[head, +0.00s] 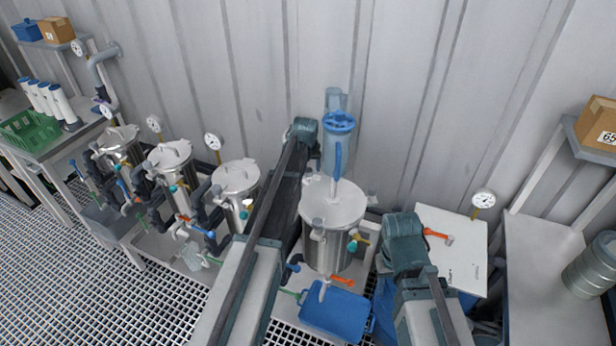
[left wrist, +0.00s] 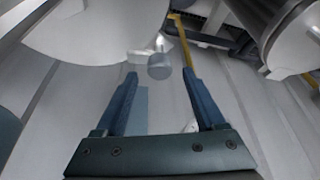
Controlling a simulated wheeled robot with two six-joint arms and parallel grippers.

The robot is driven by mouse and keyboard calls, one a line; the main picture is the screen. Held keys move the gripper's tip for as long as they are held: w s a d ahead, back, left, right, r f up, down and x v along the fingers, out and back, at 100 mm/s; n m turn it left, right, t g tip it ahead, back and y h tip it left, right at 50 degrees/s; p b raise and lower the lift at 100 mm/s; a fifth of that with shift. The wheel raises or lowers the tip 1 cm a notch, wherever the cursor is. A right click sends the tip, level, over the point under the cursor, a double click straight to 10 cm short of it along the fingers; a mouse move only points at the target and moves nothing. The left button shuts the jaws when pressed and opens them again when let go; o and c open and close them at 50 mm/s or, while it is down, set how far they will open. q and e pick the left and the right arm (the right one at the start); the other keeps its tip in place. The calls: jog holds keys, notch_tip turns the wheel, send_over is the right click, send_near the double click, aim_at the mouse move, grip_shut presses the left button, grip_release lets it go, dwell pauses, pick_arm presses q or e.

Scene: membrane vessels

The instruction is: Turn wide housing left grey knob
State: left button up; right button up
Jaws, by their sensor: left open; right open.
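The wide housing (head: 327,245) is a steel vessel with a pale round lid, in the middle of the head view, partly behind my left arm. In the left wrist view, my left gripper (left wrist: 160,80) is open. A grey round knob (left wrist: 159,67) shows between and just beyond its fingertips; I cannot tell whether they touch. A pale rounded surface (left wrist: 90,35) fills the upper left there. In the head view the left fingers are not clearly seen behind the arm. My right wrist (head: 404,240) is right of the housing; its fingertips are hidden.
Several narrower steel vessels (head: 238,176) stand to the left. A white panel box (head: 462,240) and a pale bench (head: 545,275) are at the right. An orange-red handle (head: 342,282) projects nearby.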

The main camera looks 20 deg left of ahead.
pick_arm(q)
jog(key=shift+b+x, duration=0.35)
jog(key=shift+x, duration=0.5)
jog(key=shift+r, duration=0.1)
grip_shut()
